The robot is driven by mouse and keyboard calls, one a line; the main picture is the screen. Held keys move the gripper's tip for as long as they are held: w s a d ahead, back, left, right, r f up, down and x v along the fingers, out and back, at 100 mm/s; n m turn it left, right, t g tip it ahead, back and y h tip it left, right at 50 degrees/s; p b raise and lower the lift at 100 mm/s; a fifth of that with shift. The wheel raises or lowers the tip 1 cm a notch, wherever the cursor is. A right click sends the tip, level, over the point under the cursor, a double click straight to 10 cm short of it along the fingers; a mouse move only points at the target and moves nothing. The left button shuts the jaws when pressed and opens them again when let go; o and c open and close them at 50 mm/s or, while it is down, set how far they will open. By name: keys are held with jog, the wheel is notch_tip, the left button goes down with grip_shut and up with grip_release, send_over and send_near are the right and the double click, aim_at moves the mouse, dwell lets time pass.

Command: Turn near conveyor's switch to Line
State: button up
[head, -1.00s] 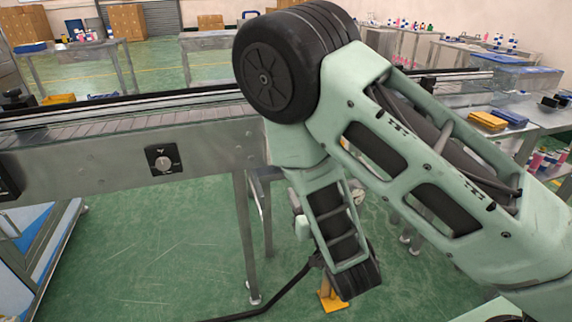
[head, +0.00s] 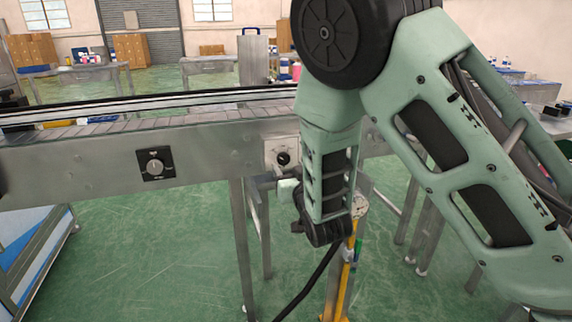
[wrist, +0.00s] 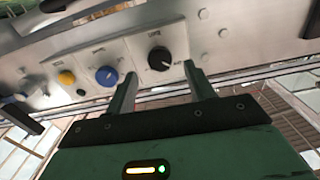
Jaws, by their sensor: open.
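The near conveyor (head: 90,162) has a silver side rail. A black plate with a silver knob (head: 155,166) is on it, left of my arm. Further right, a pale plate with a black knob (head: 283,158) sits beside my arm. In the wrist view, a black knob on a white plate (wrist: 160,58) lies ahead, between my open fingers; its lettering is too small to read. My gripper (wrist: 161,72) is open and empty, its fingertips just short of this knob, with contact not visible. In the head view my arm mostly hides the gripper.
In the wrist view a blue knob (wrist: 106,75) and a yellow button (wrist: 66,77) sit left of the black knob. A yellow stand (head: 343,280) is behind my wrist below the rail. Green floor (head: 150,250) is open at lower left.

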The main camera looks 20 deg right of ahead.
aim_at(284, 160)
jog(key=shift+w, duration=2.15)
jog(key=shift+c, duration=0.3)
jog(key=c, duration=0.9)
